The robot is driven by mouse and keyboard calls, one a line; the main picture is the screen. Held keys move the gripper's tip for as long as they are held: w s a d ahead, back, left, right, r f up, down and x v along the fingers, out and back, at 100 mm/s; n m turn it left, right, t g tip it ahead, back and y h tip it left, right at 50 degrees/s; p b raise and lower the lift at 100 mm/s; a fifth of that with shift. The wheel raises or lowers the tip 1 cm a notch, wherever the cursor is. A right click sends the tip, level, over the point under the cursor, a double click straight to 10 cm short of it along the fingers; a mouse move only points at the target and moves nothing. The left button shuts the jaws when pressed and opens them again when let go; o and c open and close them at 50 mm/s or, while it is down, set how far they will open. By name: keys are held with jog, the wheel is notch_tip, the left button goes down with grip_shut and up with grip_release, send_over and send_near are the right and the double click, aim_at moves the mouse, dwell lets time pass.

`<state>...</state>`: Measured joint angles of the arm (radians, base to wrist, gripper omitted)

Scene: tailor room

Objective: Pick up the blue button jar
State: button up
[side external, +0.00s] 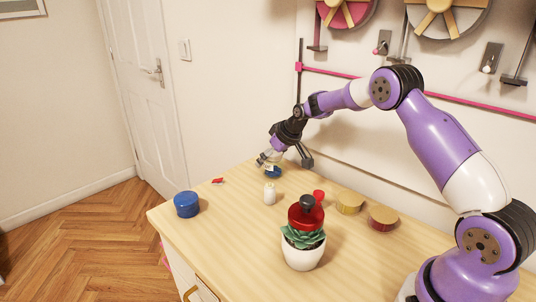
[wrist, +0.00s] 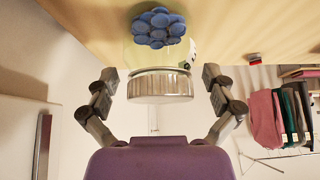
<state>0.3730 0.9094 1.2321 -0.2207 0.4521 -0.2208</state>
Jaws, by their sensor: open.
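The blue button jar (wrist: 160,50) is a clear glass jar with blue buttons and a silvery ribbed lid. In the wrist view it lies between the two fingers of my gripper (wrist: 160,76), with a visible gap to the finger on each side. The fingers are spread and hold nothing. In the side view the jar's blue part (side external: 273,172) shows on the far part of the table.
A white bottle-like item (side external: 270,196) stands just in front of the jar. A blue tin (side external: 186,205) and a small red item (side external: 218,181) are to the left. The wall is behind.

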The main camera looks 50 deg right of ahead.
jog(key=shift+f, duration=0.1)
jog(key=c, duration=1.3)
